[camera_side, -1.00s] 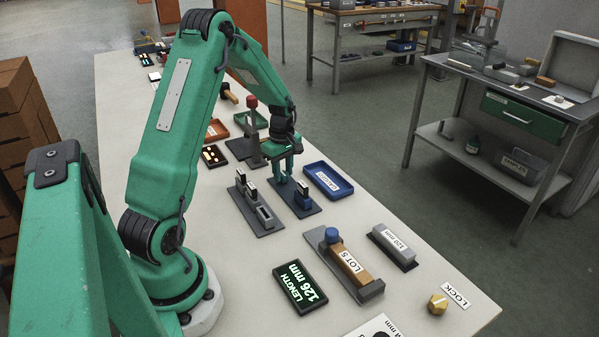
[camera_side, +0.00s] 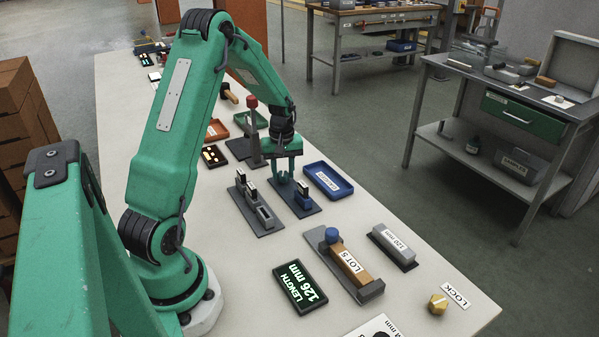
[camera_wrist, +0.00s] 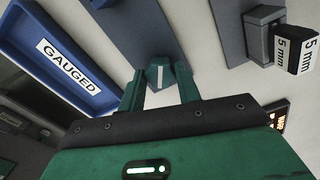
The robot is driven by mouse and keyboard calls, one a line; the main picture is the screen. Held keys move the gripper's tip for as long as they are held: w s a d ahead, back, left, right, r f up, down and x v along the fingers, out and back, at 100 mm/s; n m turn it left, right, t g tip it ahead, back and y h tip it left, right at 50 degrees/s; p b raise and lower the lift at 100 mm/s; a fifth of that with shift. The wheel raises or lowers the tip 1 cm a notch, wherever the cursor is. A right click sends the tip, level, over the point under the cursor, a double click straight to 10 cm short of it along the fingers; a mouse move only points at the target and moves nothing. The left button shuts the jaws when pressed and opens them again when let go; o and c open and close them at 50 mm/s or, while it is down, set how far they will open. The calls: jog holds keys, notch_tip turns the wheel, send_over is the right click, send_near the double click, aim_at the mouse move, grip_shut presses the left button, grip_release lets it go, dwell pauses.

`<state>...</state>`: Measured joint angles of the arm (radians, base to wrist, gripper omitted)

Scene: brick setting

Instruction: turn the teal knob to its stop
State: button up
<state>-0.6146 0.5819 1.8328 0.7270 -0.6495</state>
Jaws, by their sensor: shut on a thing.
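The teal knob (camera_wrist: 159,72) shows in the wrist view between my two finger tips, with a white line on its top that runs nearly straight up the picture. My gripper (camera_side: 284,176) is shut on the knob, with one finger on each side of it. In the side view the fingers reach down to the knob at the far end of a dark base plate (camera_side: 311,211), and they mostly hide it. The plate also shows in the wrist view (camera_wrist: 140,25), running up from the knob.
A blue tray (camera_side: 328,181) marked GAUGED lies close to the right of my gripper. A grey fixture (camera_side: 254,208) stands to the left. A red-topped post (camera_side: 252,125) stands behind. A LOT 5 block (camera_side: 350,265) and a yellow LOCK knob (camera_side: 437,304) are nearer the camera.

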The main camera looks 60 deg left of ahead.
aim_at(283, 173)
jog(key=m, duration=1.2)
jog(key=shift+m, duration=0.3)
dwell(0.3)
jog(key=o, duration=1)
jog(key=shift+c, duration=0.2)
jog(key=shift+r, duration=0.1)
jog(key=shift+r, duration=3.85)
